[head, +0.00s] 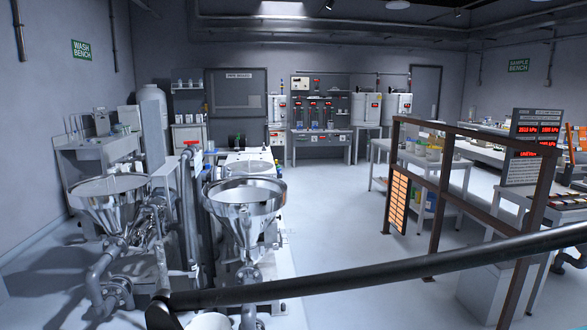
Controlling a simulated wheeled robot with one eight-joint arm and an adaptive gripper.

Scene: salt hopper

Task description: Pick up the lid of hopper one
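Two shiny steel funnel-shaped hoppers stand at the left in the head view. The nearer one (245,212) is right of the other and shows an open round mouth with a bright rim. The left hopper (112,203) also has a wide round top that looks open. I cannot read a number on either, so I cannot tell which is hopper one. I cannot make out a lid for certain. The edge of a pale round thing (210,322) shows at the bottom, cut off by the frame; I cannot tell what it is. My gripper is not in view.
A dark bar crosses the lower right foreground. A brown railing frame (437,200) with an orange panel (398,200) stands at the right. Steel pipes (103,275) surround the hoppers. A trolley with jars (410,165) stands beyond the railing. Pale floor (330,220) is clear in the middle.

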